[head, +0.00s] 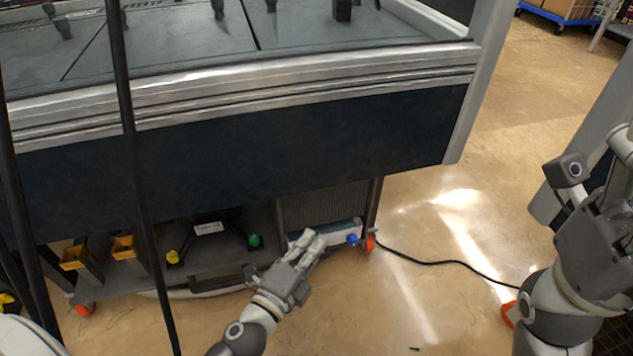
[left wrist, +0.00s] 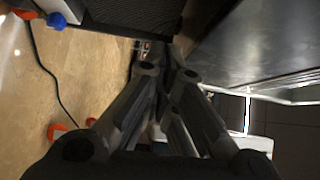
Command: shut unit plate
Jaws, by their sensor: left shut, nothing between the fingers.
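A low unit sits under the workbench in the head view, with a dark flat plate (head: 222,262) at its base; I cannot tell for sure which part is the unit plate. It carries a yellow knob (head: 173,257), a green knob (head: 254,240) and a labelled black bracket (head: 208,228). A blue knob (head: 352,239) is at its right end and shows in the left wrist view (left wrist: 57,20). My left gripper (head: 312,241) is shut and empty in front of the ribbed dark panel (head: 318,205).
The workbench's dark front panel (head: 240,150) overhangs the unit. Yellow brackets (head: 75,257) stand at the left. Orange-red casters (head: 370,243) touch the floor. A black cable (head: 440,262) runs across the open tan floor at the right.

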